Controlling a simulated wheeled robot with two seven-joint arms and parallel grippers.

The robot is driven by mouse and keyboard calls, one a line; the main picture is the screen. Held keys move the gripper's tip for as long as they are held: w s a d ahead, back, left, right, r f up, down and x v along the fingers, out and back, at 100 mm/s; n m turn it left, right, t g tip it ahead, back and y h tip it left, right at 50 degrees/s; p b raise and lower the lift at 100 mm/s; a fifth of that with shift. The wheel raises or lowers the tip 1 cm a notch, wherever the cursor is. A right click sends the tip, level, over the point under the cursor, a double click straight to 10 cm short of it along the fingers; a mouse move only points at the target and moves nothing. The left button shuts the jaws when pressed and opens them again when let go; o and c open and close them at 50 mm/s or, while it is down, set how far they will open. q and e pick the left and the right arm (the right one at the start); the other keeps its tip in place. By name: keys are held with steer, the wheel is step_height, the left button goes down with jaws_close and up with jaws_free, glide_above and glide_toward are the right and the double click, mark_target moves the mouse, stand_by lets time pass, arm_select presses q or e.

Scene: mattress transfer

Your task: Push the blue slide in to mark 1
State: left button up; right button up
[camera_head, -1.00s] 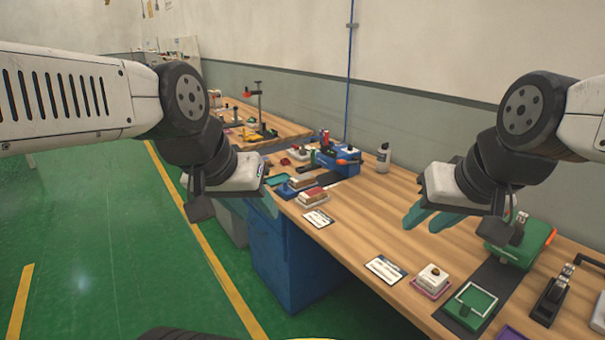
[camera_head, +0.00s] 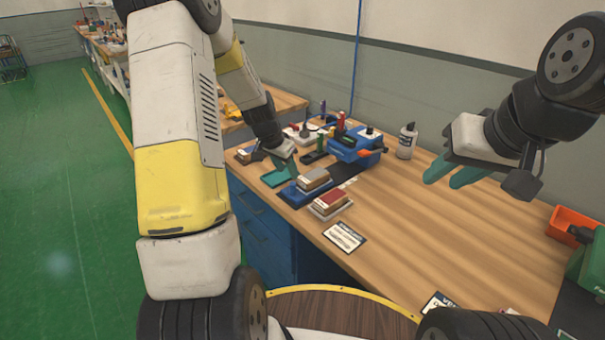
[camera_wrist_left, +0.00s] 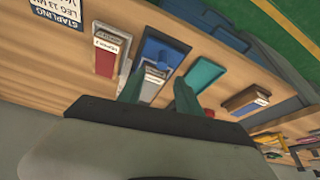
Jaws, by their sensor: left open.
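The blue slide (camera_head: 294,196) is a flat blue piece on the bench in front of a blue machine (camera_head: 352,147). A grey-and-white block (camera_head: 314,180) rests on it. In the left wrist view the slide (camera_wrist_left: 163,52) lies just beyond my left gripper (camera_wrist_left: 158,78), whose two green fingers are apart on either side of the block. In the head view my left gripper (camera_head: 290,164) is above the far side of the slide; contact cannot be told. My right gripper (camera_head: 452,172) is open and empty over the bench. Mark 1 cannot be read.
A red block on a pale base (camera_head: 331,203) sits beside the slide, with a label card (camera_head: 344,237) nearer. A teal tray (camera_head: 274,178) lies on the other side. A bottle (camera_head: 407,141) stands at the back. The bench middle is clear; an orange bin (camera_head: 572,225) is at right.

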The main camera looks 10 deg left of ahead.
mark_target(292, 184)
arm_select(q)
steer(key=x, duration=0.9)
steer(key=shift+a+f, duration=0.15)
steer(key=shift+a, duration=0.05)
steer(key=shift+s, duration=0.1)
steer(key=shift+c, duration=0.2)
jaws_close()
stand_by(0.9)
